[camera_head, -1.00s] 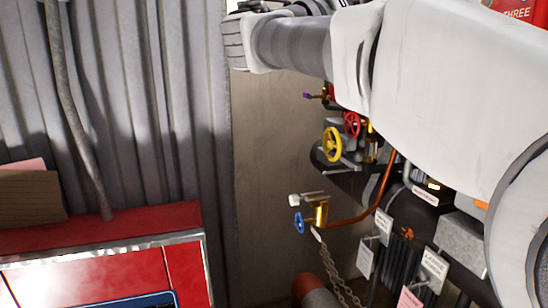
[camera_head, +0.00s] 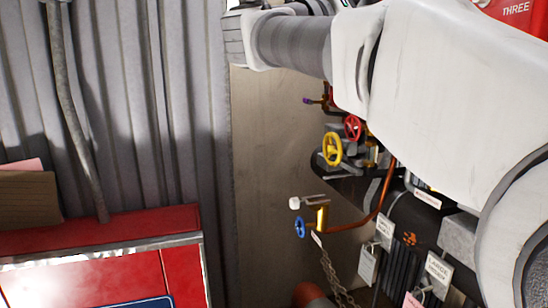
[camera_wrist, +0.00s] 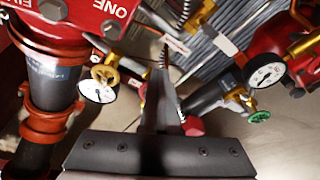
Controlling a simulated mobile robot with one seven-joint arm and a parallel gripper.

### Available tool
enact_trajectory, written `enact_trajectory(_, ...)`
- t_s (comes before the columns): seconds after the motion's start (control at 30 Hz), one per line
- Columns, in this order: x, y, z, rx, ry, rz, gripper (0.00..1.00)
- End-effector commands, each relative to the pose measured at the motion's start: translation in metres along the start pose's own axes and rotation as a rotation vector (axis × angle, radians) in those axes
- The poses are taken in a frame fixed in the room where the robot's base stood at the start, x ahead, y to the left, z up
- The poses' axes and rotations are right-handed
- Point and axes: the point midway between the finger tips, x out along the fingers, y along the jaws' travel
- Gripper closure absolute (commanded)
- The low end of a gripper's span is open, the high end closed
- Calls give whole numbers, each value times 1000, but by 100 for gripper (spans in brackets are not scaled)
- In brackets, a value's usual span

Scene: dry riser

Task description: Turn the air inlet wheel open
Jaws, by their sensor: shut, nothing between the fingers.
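Several hand wheels show, and I cannot read which is the air inlet. In the head view a yellow wheel (camera_head: 332,149) and a red wheel (camera_head: 353,127) sit on the pipework right of centre. A small blue wheel (camera_head: 300,227) sits lower, by a brass fitting on a copper pipe. My gripper (camera_wrist: 164,78) is shut and empty in the wrist view, between these two, gripping no wheel. It is not visible in the head view.
Dial gauges (camera_wrist: 266,76) and red pipes marked ONE (camera_wrist: 105,8) flank the gripper. A chain (camera_head: 335,275) and tags (camera_head: 437,270) hang below the pipework. A red cabinet (camera_head: 125,245) stands at left before a corrugated wall (camera_head: 150,110). My arm covers the upper right.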

Motion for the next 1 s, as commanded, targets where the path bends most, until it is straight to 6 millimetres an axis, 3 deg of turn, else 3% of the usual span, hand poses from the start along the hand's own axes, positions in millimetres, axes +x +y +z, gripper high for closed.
enact_trajectory(1.0,1,6,-3,4,6,2,100)
